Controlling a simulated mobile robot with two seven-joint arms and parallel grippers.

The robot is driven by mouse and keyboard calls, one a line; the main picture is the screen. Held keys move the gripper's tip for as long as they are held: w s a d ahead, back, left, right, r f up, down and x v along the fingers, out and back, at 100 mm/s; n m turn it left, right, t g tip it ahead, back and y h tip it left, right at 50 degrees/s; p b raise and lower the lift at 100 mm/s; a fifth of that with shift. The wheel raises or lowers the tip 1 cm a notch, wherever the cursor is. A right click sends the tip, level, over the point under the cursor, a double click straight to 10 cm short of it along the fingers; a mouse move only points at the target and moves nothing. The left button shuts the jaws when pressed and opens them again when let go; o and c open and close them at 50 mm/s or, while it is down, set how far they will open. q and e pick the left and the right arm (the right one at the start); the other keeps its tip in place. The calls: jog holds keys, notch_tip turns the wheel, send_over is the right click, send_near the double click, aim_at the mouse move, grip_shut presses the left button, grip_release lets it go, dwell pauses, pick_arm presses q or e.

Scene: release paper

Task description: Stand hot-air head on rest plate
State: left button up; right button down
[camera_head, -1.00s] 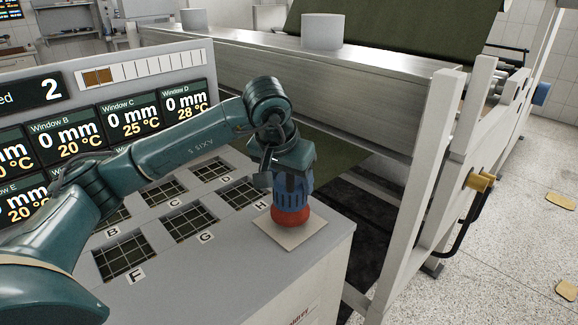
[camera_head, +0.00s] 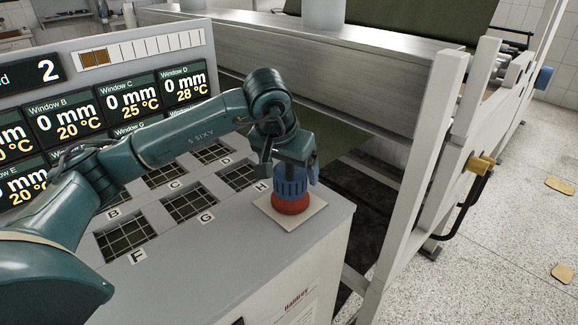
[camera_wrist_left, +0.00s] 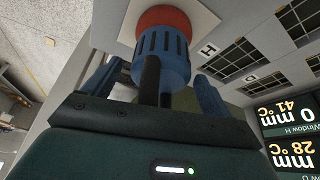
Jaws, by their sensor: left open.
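The hot-air head (camera_head: 291,190) has a blue slotted body and a red lower end. It stands upright, red end down, on a pale square rest plate (camera_head: 316,210) at the near right corner of the grey bench. My left gripper (camera_head: 289,170) is above it, open, with one finger on each side of the upper part. In the left wrist view the blue body (camera_wrist_left: 161,58) lies between the spread fingers, with the plate (camera_wrist_left: 207,15) beyond. Two dark bars run from the body toward the palm. My right gripper is not in view.
Barred windows (camera_head: 190,205) with letter labels fill the bench top left of the plate. A display panel (camera_head: 110,105) stands behind them. A large machine frame (camera_head: 420,180) rises close on the right. Bare bench top lies in front of the plate.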

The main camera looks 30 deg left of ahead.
pick_arm(q)
jog(key=v, duration=1.2)
jog(key=shift+r, duration=0.15)
